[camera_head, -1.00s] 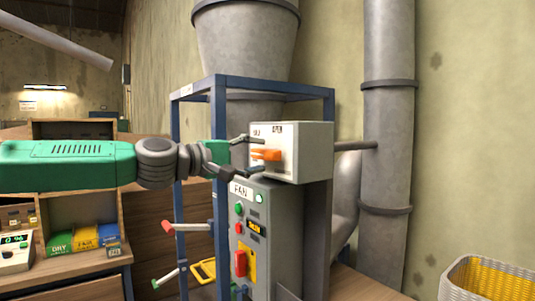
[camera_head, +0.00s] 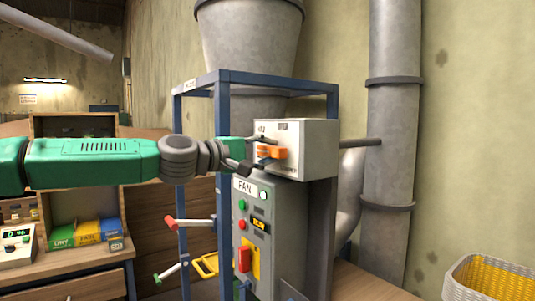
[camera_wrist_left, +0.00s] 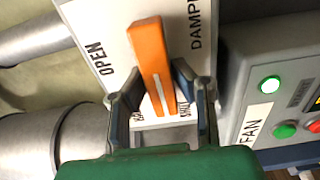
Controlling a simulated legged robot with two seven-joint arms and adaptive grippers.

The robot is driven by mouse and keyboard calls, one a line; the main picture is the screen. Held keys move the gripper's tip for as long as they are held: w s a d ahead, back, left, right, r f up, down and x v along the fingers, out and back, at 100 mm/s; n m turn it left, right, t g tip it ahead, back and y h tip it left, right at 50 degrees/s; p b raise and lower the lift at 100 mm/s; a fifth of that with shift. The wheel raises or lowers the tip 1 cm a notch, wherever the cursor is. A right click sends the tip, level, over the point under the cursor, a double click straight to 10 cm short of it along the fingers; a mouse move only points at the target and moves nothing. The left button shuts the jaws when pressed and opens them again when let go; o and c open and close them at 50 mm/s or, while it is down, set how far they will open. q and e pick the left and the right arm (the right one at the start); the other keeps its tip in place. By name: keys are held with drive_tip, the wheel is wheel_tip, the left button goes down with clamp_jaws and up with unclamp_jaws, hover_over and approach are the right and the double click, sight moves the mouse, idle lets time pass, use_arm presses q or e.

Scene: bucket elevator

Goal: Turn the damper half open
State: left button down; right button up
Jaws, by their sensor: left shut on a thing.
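The damper box (camera_head: 308,148) is a pale box on the blue frame, above the fan panel. Its orange handle (camera_head: 272,152) points toward my left arm in the head view. My left gripper (camera_head: 262,153) reaches in from the left and is shut on the handle. In the left wrist view the orange handle (camera_wrist_left: 152,60) stands between the two dark fingers of the left gripper (camera_wrist_left: 158,105). The plate (camera_wrist_left: 105,35) behind it reads OPEN on one side and DAMP, cut off, on the other; lettering near the fingers is partly covered. My right gripper is not in view.
The grey fan panel (camera_head: 275,235) with a lit green lamp and a red switch is just below the damper box. Blue frame posts (camera_head: 224,200) stand close to my left arm. Red (camera_head: 192,223) and green-tipped levers are lower left.

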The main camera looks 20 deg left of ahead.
use_arm(q)
drive_tip(key=shift+s+d+f+m, duration=0.1)
drive_tip(key=shift+d+f+m, duration=0.15)
drive_tip(key=shift+d+m, duration=0.05)
drive_tip(key=shift+f+m+b, duration=0.1)
drive_tip(key=shift+m+b, duration=0.3)
drive_tip(key=shift+b, duration=0.25)
drive_tip(key=m+b, duration=0.3)
drive_tip(key=shift+d+f, duration=0.15)
drive_tip(key=shift+f, duration=0.05)
drive_tip(key=m+b, duration=0.3)
drive_tip(key=m, duration=0.1)
drive_tip(key=shift+m, duration=0.3)
drive_tip(key=shift+d, duration=0.1)
drive_tip(key=shift+r, duration=0.15)
